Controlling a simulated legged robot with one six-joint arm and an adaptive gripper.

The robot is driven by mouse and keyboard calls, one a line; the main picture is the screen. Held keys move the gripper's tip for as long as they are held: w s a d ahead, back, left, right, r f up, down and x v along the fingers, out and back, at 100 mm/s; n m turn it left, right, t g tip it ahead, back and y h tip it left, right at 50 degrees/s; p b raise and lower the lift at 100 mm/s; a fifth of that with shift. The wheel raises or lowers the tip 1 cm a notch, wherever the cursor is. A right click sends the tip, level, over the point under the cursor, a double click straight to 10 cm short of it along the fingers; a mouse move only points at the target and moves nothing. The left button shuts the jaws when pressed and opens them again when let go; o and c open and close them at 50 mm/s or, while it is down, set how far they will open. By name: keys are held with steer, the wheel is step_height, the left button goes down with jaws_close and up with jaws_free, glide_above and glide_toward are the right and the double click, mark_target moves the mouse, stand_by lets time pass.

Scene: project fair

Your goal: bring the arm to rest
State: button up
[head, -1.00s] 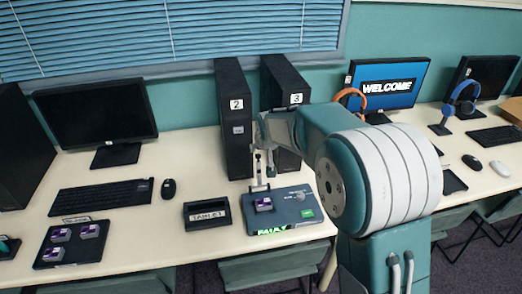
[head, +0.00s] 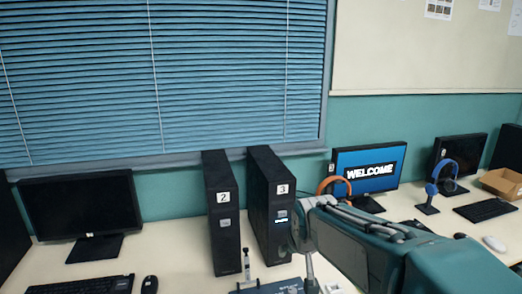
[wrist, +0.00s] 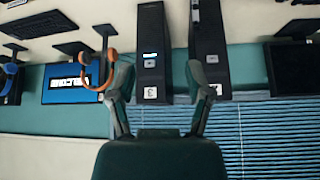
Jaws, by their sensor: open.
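My gripper (wrist: 160,74) is open and empty in the wrist view, its two fingers spread apart with nothing between them. That view looks upside down towards the wall side of the desk. Black tower 3 (wrist: 151,30) shows beyond the gap, and tower 2 (wrist: 209,35) beyond the right finger. In the head view my arm (head: 365,245) is folded at the lower right, in front of the desk. I cannot make out the fingertips there.
Tower 2 (head: 223,225) and tower 3 (head: 268,190) stand upright by the wall, tower 3 close to my arm. The WELCOME monitor (head: 368,172), orange headphones (head: 332,187) and blue headphones (head: 440,175) are further right. A grey device (head: 275,287) is cut off at the bottom edge.

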steer(key=s+d, duration=0.4)
steer(key=s, duration=0.7)
steer(key=s+d+m+g+h, duration=0.1)
steer(key=s+d, duration=0.2)
steer(key=s, duration=0.9)
steer(key=shift+s+d+f+m, duration=0.15)
steer(key=shift+d+f+m, duration=0.15)
steer(key=shift+d+f, duration=0.1)
